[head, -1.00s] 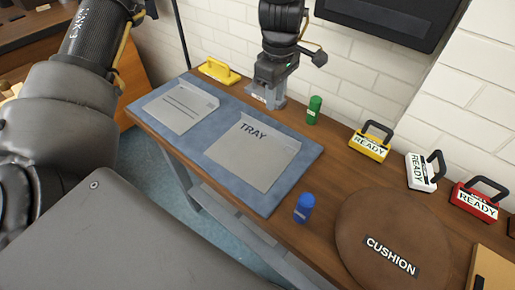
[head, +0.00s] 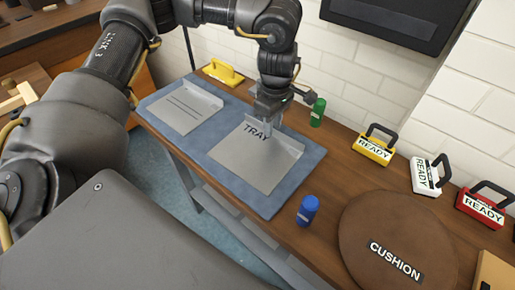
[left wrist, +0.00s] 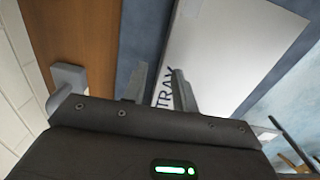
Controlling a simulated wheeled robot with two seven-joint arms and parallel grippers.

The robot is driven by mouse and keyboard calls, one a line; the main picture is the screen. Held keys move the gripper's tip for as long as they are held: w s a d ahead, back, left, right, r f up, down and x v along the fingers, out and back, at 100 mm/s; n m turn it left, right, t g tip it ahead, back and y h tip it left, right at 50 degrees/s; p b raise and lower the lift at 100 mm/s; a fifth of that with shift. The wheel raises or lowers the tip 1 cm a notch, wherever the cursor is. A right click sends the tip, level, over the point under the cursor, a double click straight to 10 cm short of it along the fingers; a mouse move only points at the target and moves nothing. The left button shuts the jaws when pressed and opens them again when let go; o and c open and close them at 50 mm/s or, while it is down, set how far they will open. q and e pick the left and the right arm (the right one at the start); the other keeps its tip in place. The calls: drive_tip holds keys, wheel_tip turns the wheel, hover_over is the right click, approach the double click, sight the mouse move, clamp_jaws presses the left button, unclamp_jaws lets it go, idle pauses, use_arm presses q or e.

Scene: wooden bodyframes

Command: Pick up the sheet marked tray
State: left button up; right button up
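The grey sheet marked TRAY (head: 252,167) lies on the blue mat (head: 265,204), with its lettering near the far edge. A raised lip seems to run along that far edge. My left gripper (head: 270,127) points down just above the far edge, next to the lettering, and covers part of it. In the left wrist view the two fingers (left wrist: 160,90) stand apart, with part of the lettering of the sheet (left wrist: 225,50) between and beside them. I cannot tell whether the fingers touch the sheet. My right gripper is not in view.
Another grey sheet (head: 184,108) lies left on the mat. A green bottle (head: 318,112) stands close right of the gripper, and a yellow handled tool (head: 222,72) lies behind. A blue bottle (head: 307,210), a brown cushion (head: 385,235) and several READY blocks (head: 376,146) are to the right.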

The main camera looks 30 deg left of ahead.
use_arm(q)
drive_tip(key=shift+d+f, duration=0.1)
drive_tip(key=shift+f, duration=0.6)
clamp_jaws()
